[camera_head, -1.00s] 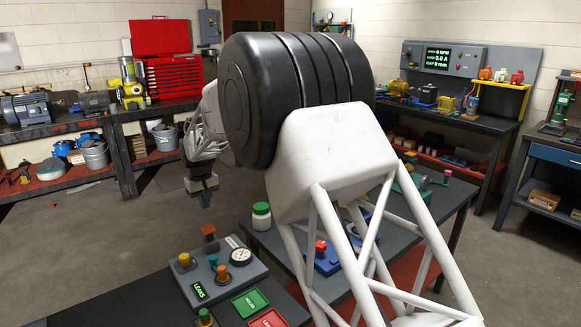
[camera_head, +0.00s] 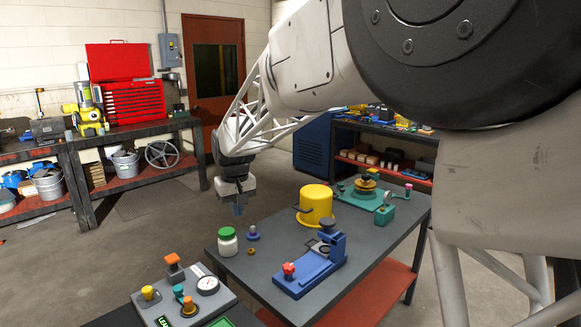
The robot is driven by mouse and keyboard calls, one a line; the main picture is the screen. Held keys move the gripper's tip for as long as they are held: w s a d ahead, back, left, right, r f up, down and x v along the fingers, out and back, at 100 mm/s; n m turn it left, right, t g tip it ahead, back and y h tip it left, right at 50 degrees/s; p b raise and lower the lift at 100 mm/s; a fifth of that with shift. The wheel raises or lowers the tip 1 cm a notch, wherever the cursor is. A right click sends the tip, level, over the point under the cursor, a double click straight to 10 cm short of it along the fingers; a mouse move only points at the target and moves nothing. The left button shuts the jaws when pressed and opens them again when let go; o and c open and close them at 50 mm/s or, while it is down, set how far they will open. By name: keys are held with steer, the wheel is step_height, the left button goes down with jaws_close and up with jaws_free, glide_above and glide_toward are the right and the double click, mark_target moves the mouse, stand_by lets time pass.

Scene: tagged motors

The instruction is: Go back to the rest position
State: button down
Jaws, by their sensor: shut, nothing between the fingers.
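My gripper (camera_head: 239,207) hangs at the end of my white arm, pointing down, above and just left of the grey table's far left corner. It is small and dark in this view, and its fingers are together with nothing in them. It touches nothing that I can see. My arm crosses the upper right of the view and hides part of the room behind it.
The grey table (camera_head: 342,289) holds a green-lidded jar (camera_head: 228,242), a yellow cylinder (camera_head: 314,204), a blue fixture (camera_head: 312,267) and a teal fixture (camera_head: 371,196). A control box (camera_head: 184,295) stands at the lower left. The floor (camera_head: 150,225) left of the table is open.

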steer(key=s+d+r+m+t, duration=0.1)
steer(key=s+d+r+m, duration=0.25)
steer(key=s+d, duration=1.7)
steer(key=s+d+f+m, duration=0.1)
steer(key=s+d+f, duration=0.1)
steer(key=s+d, duration=0.4)
steer(key=s+d+f+m, duration=0.2)
steer(key=s+d, duration=0.4)
steer(key=s, duration=0.7)
steer(key=shift+d+f+t+h, duration=0.3)
steer(key=shift+f+t, duration=0.1)
steer(key=shift+f, duration=0.1)
steer(key=c, duration=1.8)
jaws_free()
